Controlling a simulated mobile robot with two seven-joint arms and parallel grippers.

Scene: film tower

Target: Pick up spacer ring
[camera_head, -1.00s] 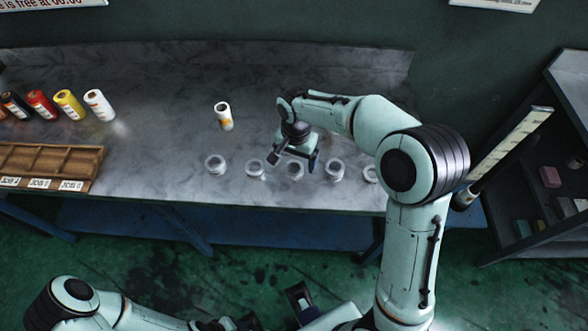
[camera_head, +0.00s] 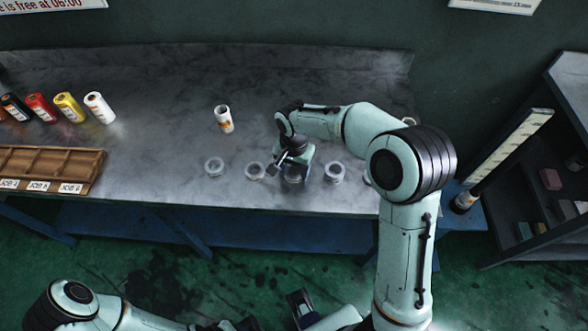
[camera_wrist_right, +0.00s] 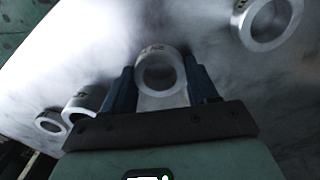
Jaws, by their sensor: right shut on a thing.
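Several grey spacer rings stand in a row near the front edge of the workbench. My right gripper (camera_wrist_right: 160,90) is shut on one spacer ring (camera_wrist_right: 152,54), which sits between its two blue fingers in the right wrist view. In the head view this gripper (camera_head: 292,168) points down over the middle of the row and largely covers the held ring. Free rings stand to its left (camera_head: 214,160) (camera_head: 254,164) and to its right (camera_head: 334,164). My left arm is at the bottom left of the head view; its jaws cannot be made out clearly.
The workbench (camera_head: 165,150) has free room behind the rings. A white roll (camera_head: 224,121) stands mid-bench. Coloured rolls (camera_head: 70,107) stand at the left behind a brown compartment tray (camera_head: 50,158). A dark shelf (camera_head: 545,190) and a tall ruled post (camera_head: 508,150) are at the right.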

